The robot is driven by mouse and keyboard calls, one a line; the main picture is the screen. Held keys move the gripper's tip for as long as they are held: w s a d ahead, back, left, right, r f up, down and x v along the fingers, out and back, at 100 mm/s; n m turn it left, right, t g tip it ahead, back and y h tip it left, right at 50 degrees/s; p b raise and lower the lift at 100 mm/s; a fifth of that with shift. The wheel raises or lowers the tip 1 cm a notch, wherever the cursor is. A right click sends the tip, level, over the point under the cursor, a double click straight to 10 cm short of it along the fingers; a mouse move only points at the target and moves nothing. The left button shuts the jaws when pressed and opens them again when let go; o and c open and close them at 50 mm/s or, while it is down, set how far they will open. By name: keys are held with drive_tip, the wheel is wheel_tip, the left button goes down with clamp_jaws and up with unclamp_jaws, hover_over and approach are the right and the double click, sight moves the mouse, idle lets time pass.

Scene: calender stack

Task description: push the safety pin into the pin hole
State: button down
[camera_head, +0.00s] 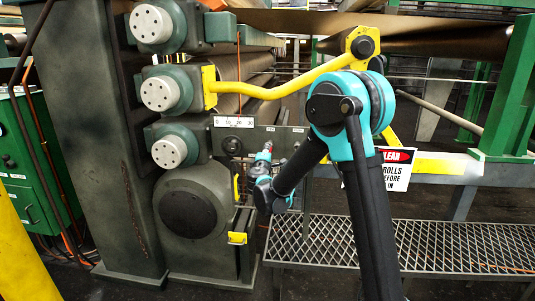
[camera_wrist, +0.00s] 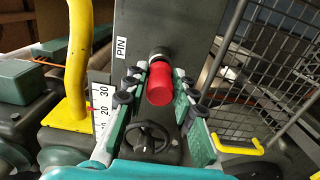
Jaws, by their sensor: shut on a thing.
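The safety pin shows a red knob (camera_wrist: 159,86) in the wrist view, with a short metal and dark collar behind it at the grey plate (camera_wrist: 143,18). A "PIN" label (camera_wrist: 121,48) is on the plate to the left. My gripper (camera_wrist: 157,92) is shut on the pin, one finger on each side of the red knob. The pin hole is hidden behind the knob and collar, and I cannot tell how deep the pin sits. In the head view my gripper (camera_head: 266,158) is at the plate (camera_head: 288,137), with a small red spot of the knob (camera_head: 268,149) showing.
A handwheel (camera_wrist: 147,136) lies just below the pin, near a numbered scale (camera_head: 233,122). A yellow lever (camera_head: 285,88) spans above my gripper. Green roller housings (camera_head: 172,90) stand to the left. A mesh walkway (camera_head: 450,245) and a sign (camera_head: 397,175) are to the right.

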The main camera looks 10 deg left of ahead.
drive_tip(key=shift+w, duration=1.1)
drive_tip(key=c, duration=0.9)
unclamp_jaws()
drive_tip(key=shift+s, duration=0.15)
drive_tip(key=s, duration=0.6)
drive_tip(key=shift+s, duration=0.4)
